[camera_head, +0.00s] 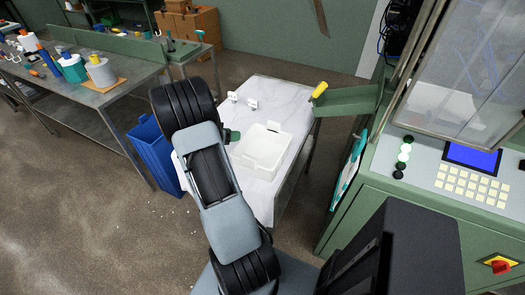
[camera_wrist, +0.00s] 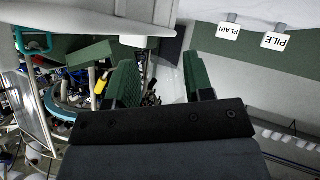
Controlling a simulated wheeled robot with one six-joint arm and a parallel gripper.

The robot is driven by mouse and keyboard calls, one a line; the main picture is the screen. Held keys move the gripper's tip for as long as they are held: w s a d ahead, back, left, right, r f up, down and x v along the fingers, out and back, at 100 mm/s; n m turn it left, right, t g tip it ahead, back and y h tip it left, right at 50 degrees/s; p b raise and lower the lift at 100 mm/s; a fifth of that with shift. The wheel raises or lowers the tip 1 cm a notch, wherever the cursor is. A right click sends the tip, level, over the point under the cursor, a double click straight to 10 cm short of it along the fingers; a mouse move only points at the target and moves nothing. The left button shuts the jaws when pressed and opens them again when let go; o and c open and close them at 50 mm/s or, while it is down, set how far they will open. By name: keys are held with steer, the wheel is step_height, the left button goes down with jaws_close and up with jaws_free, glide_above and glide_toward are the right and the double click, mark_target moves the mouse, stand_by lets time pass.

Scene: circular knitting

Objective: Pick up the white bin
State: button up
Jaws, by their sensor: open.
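The white bin (camera_head: 263,148) is an open-topped tub standing upright on a white marbled table (camera_head: 272,92). In the wrist view, a white form with a jutting lip at the top left looks like the bin (camera_wrist: 135,15), seen upside down. My gripper (camera_head: 232,135) is beside the bin's left rim in the head view, mostly hidden behind my arm. In the wrist view my gripper (camera_wrist: 162,78) has its two green fingers spread apart, with nothing held between them. I cannot tell whether a finger touches the bin.
Two small label stands (camera_head: 252,104) stand behind the bin; they read PLAIN and PILE in the wrist view (camera_wrist: 276,41). A blue bin (camera_head: 153,150) stands on the floor to the left. The green machine (camera_head: 450,165) and its chute (camera_head: 347,101) bound the right.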

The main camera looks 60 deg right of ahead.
mark_target(246, 135)
steer(key=p+x, duration=0.1)
steer(key=x, duration=0.1)
steer(key=p+x, duration=0.1)
steer(key=x, duration=0.1)
steer(key=shift+s+d, duration=0.25)
steer(key=shift+s, duration=0.2)
steer(key=shift+s+d+f, duration=0.15)
steer(key=shift+d+f, duration=0.25)
steer(key=shift+d, duration=0.05)
jaws_close()
stand_by(0.9)
